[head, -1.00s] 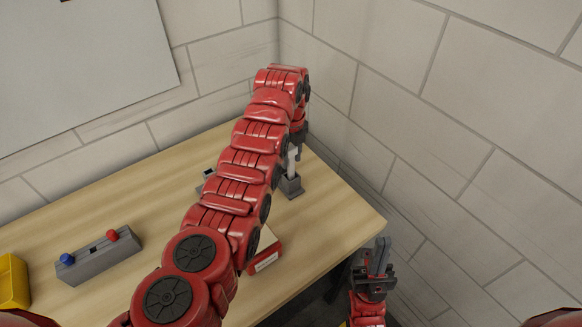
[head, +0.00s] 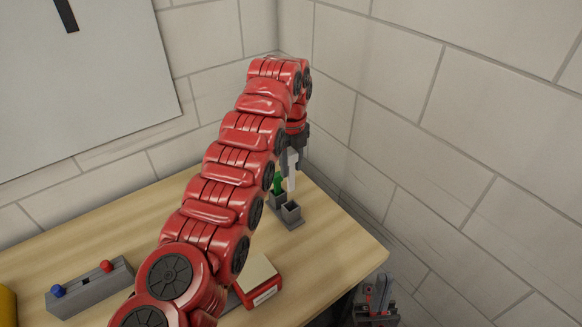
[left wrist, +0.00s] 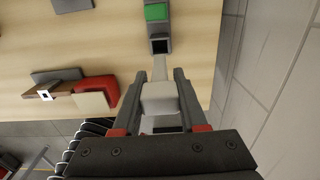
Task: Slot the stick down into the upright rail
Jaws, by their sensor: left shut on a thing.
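My left gripper (head: 291,160) is shut on a pale grey stick (head: 291,177), which also shows between its fingers (left wrist: 160,88) in the left wrist view (left wrist: 159,103). The stick points down, its lower end just above the dark grey rail (head: 290,222). The rail stands on the table near its right edge. In the left wrist view, the rail's near slot (left wrist: 159,46) is empty and the stick's tip is close to it; I cannot tell their exact gap. A green piece (head: 278,182) sits in the other slot. My right gripper (head: 376,297) hangs low beyond the table's edge, its opening unclear.
A red box with a tan top (head: 258,279) lies on the table (head: 330,245) near its front edge. A grey box with blue and red knobs (head: 90,288) is at the left. A yellow object (head: 7,306) shows at the left edge. Brick walls (head: 420,120) close off the back and right.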

